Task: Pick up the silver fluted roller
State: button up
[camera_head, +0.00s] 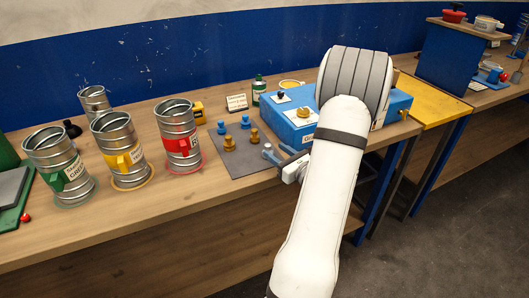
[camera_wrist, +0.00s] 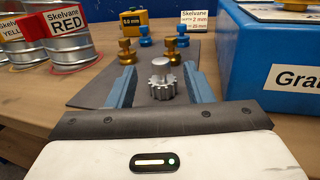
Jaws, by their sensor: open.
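The silver fluted roller (camera_wrist: 162,82) stands upright on the dark grey mat (camera_wrist: 92,92), with a round knob on top and a toothed base. In the wrist view it sits between the two blue fingers of my gripper (camera_wrist: 161,88), which is open. The fingers lie on either side of it, and gaps show between them and the roller. In the head view my gripper (camera_head: 284,158) is at the mat's right front corner, partly covered by my own arm. A small silver part of the roller shows there (camera_head: 267,147).
Gold pieces (camera_head: 229,142) and blue pieces (camera_head: 245,121) stand behind the roller on the mat. A blue box (camera_head: 300,112) is close on the right. Silver cans, including the red-labelled one (camera_head: 178,126), stand to the left. A yellow device (camera_wrist: 134,22) and a sign are behind.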

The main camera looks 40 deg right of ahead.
jog(key=w+p, duration=0.1)
jog(key=w, duration=0.6)
jog(key=shift+c, duration=0.6)
grip_shut()
